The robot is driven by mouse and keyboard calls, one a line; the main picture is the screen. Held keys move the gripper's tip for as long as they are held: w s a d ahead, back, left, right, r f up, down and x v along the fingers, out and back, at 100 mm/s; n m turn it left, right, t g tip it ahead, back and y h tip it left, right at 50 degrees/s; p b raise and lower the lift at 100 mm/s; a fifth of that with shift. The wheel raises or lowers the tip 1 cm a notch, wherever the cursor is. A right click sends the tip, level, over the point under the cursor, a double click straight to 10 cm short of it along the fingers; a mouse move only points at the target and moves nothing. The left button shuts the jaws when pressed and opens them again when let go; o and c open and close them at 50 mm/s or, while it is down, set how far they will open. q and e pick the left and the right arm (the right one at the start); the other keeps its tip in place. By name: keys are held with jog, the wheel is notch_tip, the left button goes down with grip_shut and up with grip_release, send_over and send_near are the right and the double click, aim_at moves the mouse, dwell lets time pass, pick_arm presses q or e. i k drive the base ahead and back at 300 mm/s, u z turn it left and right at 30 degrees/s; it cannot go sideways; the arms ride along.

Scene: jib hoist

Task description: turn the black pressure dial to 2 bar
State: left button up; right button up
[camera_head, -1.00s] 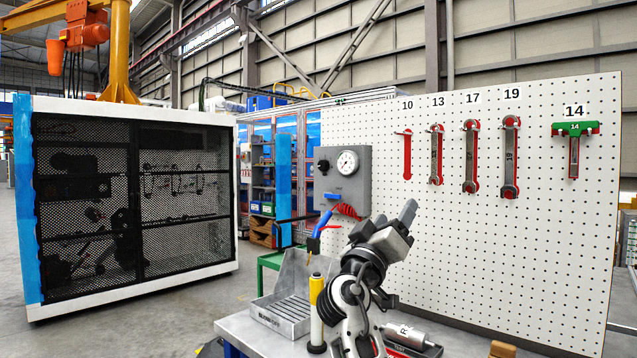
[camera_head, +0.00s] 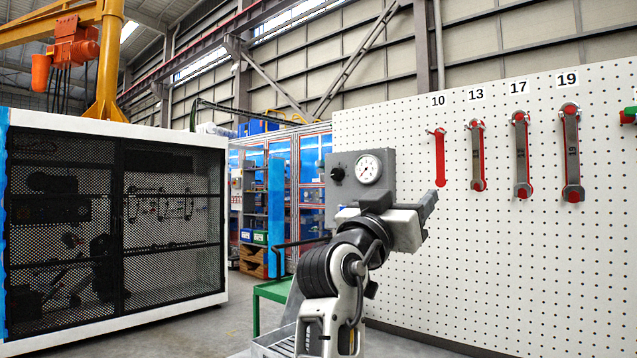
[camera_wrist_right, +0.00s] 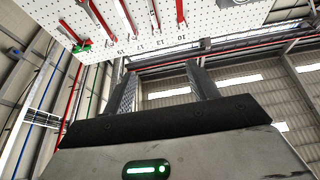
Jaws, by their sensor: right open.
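The black dial (camera_head: 338,174) is a small knob on the front of a grey box (camera_head: 375,192) at the pegboard's left end. A round white gauge (camera_head: 368,168) sits to its right; its reading is too small to tell. My right gripper (camera_head: 430,207) is in front of the box's lower part and right of the dial in the head view, apart from the dial, and hides the box's lower part. The right wrist view shows its two fingers (camera_wrist_right: 163,88) spread with nothing between them. The dial is not visible there. My left gripper is not in view.
The white pegboard (camera_head: 480,255) carries several wrenches on red outlines to the right. A black-mesh cage (camera_head: 172,250) stands at left. A metal tray (camera_head: 275,340) shows below, partly behind my right arm. An orange hoist (camera_head: 75,52) hangs at upper left.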

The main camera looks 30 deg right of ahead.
aim_at(337, 173)
jog(key=i, duration=1.5)
jog(key=z, duration=0.15)
